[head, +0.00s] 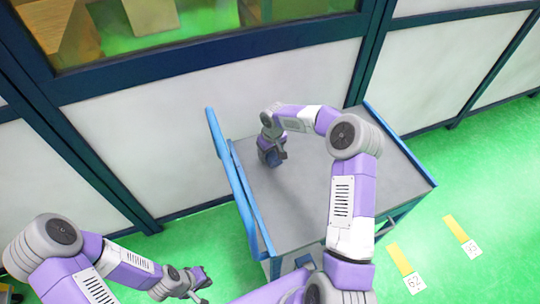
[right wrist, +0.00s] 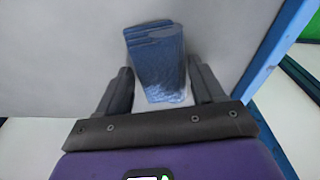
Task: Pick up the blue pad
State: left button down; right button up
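The blue pad (right wrist: 155,55) is a dark blue, layered, roughly rectangular block on the grey top of the cart. In the right wrist view it lies between the two dark fingers of my right gripper (right wrist: 162,80), which are spread on either side of it. Whether they touch it cannot be told. In the head view my right gripper (head: 272,156) is low over the left part of the cart top, and only a small bit of blue shows by it. My left gripper (head: 205,286) is at the bottom left, away from the cart, with its fingers apart and empty.
The cart (head: 390,185) has a grey top with blue edges and a raised blue handle rail (head: 232,165) on its left. The rest of its top looks clear. A white-panelled wall with dark frames stands behind. Yellow and white floor labels (head: 400,260) lie at the right.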

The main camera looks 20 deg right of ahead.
aim_at(270, 153)
jog(key=c, duration=0.6)
notch_tip(270, 153, up, 10)
jog(key=shift+p, duration=0.6)
